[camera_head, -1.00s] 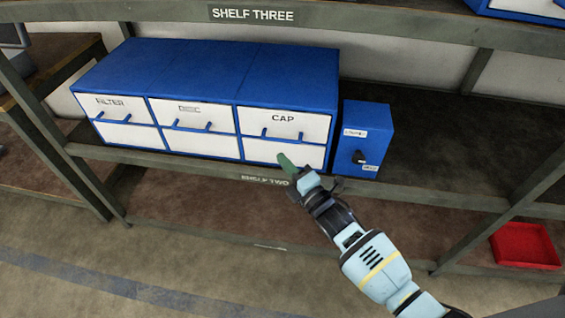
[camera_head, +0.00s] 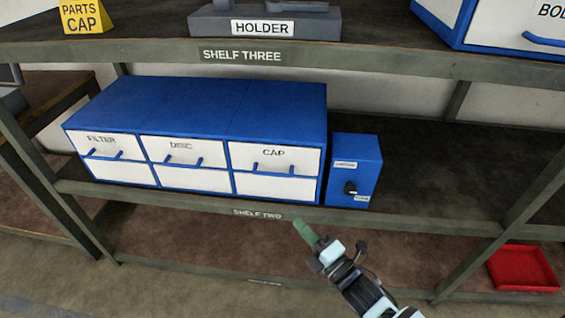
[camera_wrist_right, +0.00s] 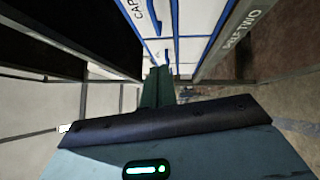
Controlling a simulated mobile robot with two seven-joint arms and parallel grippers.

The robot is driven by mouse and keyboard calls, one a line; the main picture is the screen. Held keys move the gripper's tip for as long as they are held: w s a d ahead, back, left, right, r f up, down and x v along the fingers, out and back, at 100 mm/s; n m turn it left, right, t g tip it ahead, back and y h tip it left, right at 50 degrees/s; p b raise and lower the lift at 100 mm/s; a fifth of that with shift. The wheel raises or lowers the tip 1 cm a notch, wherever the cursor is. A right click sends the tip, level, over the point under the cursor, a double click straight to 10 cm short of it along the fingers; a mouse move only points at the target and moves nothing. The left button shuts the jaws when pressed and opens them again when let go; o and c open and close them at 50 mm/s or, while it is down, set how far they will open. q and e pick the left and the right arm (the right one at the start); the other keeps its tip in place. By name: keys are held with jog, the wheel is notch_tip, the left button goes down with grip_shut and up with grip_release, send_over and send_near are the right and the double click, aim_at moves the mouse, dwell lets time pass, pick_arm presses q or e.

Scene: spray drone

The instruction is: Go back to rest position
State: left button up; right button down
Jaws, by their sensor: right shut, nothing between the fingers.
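My right gripper (camera_head: 305,231) has green fingertips and is shut and empty. In the head view it is in front of the shelf two edge, below the drawer marked CAP (camera_head: 274,158). It does not touch the drawers there. In the right wrist view the gripper (camera_wrist_right: 158,85) points toward the white drawer fronts, with the CAP lettering at the top. My left gripper is not in view.
The blue drawer unit (camera_head: 200,105), with FILTER, DISC and CAP drawers shut, stands on shelf two (camera_head: 420,222). A small blue box (camera_head: 367,152) with a black knob stands beside it. A red tray (camera_head: 522,268) lies lower right. Shelf three (camera_head: 400,68) carries a grey HOLDER block (camera_head: 210,22).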

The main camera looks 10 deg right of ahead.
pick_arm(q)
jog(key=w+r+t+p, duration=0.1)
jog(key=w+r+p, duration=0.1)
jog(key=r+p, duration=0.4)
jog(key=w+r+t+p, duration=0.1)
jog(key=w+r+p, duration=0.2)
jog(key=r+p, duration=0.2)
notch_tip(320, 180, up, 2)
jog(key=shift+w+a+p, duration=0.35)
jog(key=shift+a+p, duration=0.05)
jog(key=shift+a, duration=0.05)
pick_arm(e)
jog(key=s+d+f+m+g+h, duration=0.1)
jog(key=s+d+m+g+h, duration=0.1)
jog(key=s+m, duration=0.5)
jog(key=s+d+f+m+g+h, duration=0.2)
jog(key=s+m, duration=0.6)
jog(key=s, duration=0.8)
jog(key=s+d+f+m+g+h, duration=0.1)
jog(key=s+d+m+g+h, duration=0.2)
jog(key=s+m, duration=0.5)
jog(key=s+g, duration=0.1)
jog(key=s, duration=0.3)
jog(key=shift+s+d+f+g, duration=0.15)
jog(key=shift+s+f+g, duration=0.15)
jog(key=shift+f, duration=0.1)
